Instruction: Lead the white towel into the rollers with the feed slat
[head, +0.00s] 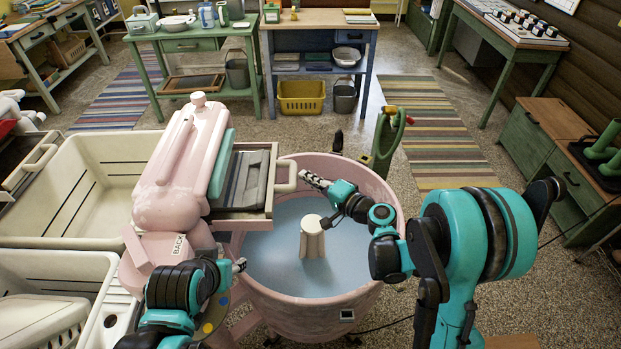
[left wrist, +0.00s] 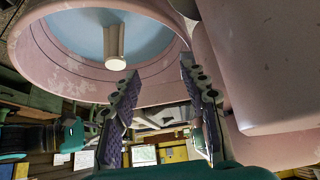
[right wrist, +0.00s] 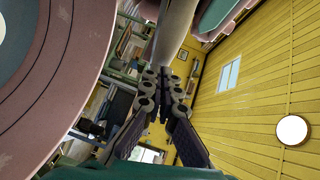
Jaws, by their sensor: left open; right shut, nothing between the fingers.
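The pink wringer (head: 178,165) stands over the left edge of the pink washer tub (head: 345,295). On its right side is a pale tray (head: 240,213) with a handle (head: 287,177); flat grey pieces (head: 246,180) lie in it. I cannot tell whether one is the feed slat, and I cannot make out a white towel. My right gripper (head: 308,178) is shut and empty above the tub, just right of the handle. The right wrist view shows its fingers (right wrist: 165,88) together. My left gripper (head: 240,265) is low, left of the tub, its fingers (left wrist: 160,90) apart and empty.
A pale agitator (head: 312,238) stands in the tub's blue water. Pale rinse sinks (head: 105,170) lie left of the wringer. A green stand (head: 385,140) is behind the tub's right side. Benches line the back; the floor between is mostly clear.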

